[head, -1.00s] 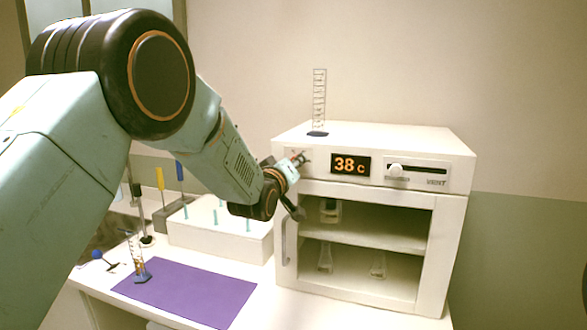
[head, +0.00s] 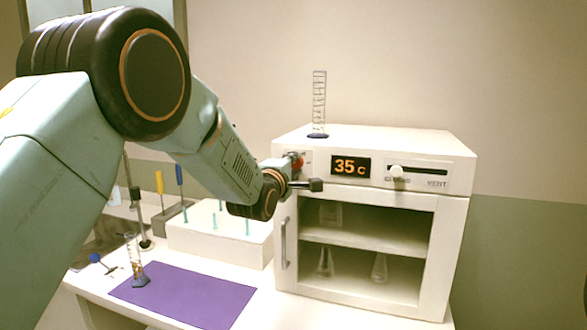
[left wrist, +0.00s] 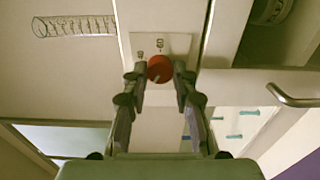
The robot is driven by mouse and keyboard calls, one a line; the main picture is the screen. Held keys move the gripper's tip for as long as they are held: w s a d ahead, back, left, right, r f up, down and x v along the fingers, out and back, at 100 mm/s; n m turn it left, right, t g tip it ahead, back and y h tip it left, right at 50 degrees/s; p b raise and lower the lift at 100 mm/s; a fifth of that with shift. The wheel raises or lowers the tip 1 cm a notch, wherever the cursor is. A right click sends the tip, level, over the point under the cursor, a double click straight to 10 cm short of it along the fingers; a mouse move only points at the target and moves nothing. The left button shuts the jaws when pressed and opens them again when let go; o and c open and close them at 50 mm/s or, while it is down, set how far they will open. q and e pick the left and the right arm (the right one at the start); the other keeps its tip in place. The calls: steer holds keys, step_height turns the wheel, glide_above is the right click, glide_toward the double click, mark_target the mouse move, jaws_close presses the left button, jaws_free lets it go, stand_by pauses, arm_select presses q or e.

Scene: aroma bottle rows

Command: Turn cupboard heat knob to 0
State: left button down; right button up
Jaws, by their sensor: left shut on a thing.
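The white cupboard (head: 455,215) stands on the bench. Its display (head: 350,167) reads 35 c. The red heat knob (head: 296,162) is at the left of the display, partly hidden by my left gripper (head: 300,172). In the left wrist view the red knob (left wrist: 160,69) sits on a pale plate with markings, between the two fingertips of my left gripper (left wrist: 160,76). The gripper is shut on the knob. A pale pointer line shows on the knob. My right gripper is not in view.
A vent slider (head: 397,171) is right of the display. A glass cylinder (head: 319,105) stands on the cupboard's top. Glass flasks (head: 379,268) are on the shelves inside. A purple mat (head: 190,298), another cylinder (head: 135,260) and a white rack (head: 220,240) are to the left.

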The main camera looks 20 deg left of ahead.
arm_select(q)
steer(key=n, duration=0.6)
steer(key=shift+n, duration=0.3)
stand_by(0.4)
steer(key=c, duration=1.1)
jaws_free()
steer(key=shift+o, duration=0.2)
steer(key=s, duration=1.2)
steer(key=shift+a, duration=0.25)
